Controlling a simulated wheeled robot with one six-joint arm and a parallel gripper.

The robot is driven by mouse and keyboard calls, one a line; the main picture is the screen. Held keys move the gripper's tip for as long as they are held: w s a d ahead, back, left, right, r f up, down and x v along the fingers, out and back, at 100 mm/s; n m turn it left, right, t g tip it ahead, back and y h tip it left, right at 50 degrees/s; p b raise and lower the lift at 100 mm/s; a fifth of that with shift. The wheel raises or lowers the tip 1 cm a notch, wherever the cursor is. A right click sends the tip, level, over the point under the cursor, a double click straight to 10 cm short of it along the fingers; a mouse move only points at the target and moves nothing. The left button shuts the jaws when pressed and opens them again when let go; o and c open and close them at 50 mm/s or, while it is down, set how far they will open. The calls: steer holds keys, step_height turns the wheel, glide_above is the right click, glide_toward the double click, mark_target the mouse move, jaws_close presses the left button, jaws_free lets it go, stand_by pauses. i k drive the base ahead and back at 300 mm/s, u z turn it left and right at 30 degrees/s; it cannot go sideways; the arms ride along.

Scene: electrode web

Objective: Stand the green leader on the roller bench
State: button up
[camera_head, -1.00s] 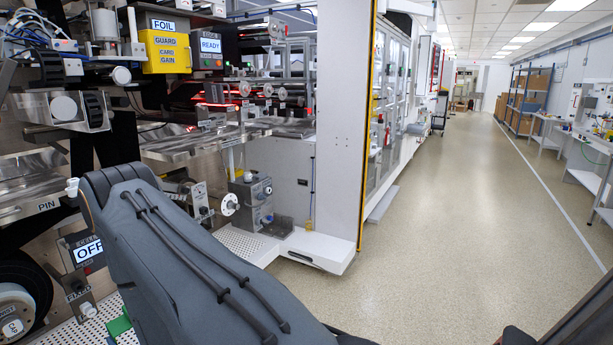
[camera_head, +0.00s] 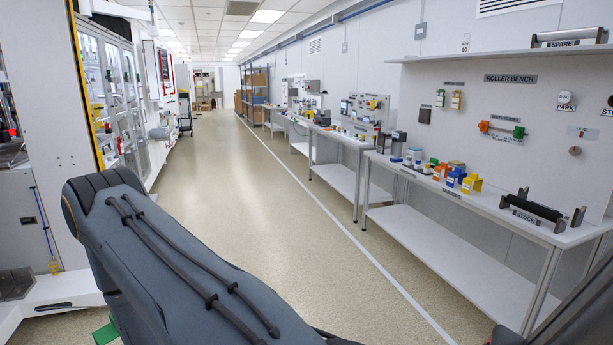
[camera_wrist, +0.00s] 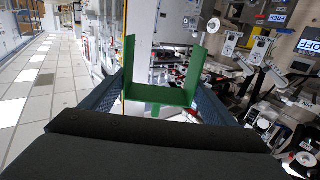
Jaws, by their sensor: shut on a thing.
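The green leader (camera_wrist: 160,95) is a green U-shaped bracket with two upright sides. In the wrist view it sits between the blue-grey fingers of my gripper (camera_wrist: 160,88), which is shut on it. In the head view only a green corner (camera_head: 105,333) shows at the lower left, beside my arm; the arm hides my gripper there. The roller bench (camera_head: 385,158) is a white table along the right wall, under a bench sign (camera_head: 510,79). It is well apart from the leader.
Orange (camera_head: 440,172), blue (camera_head: 455,177) and yellow (camera_head: 471,184) brackets stand on the bench. A black STOCK roller (camera_head: 540,209) lies at its near end. A small bare patch lies between. The aisle floor (camera_head: 260,190) is clear. A machine (camera_head: 45,150) stands left.

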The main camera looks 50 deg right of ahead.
mark_target(484, 197)
steer(key=z, duration=1.55)
steer(key=i, duration=0.9)
steer(key=z, duration=1.3)
steer(key=i, duration=1.35)
steer(key=z, duration=0.2)
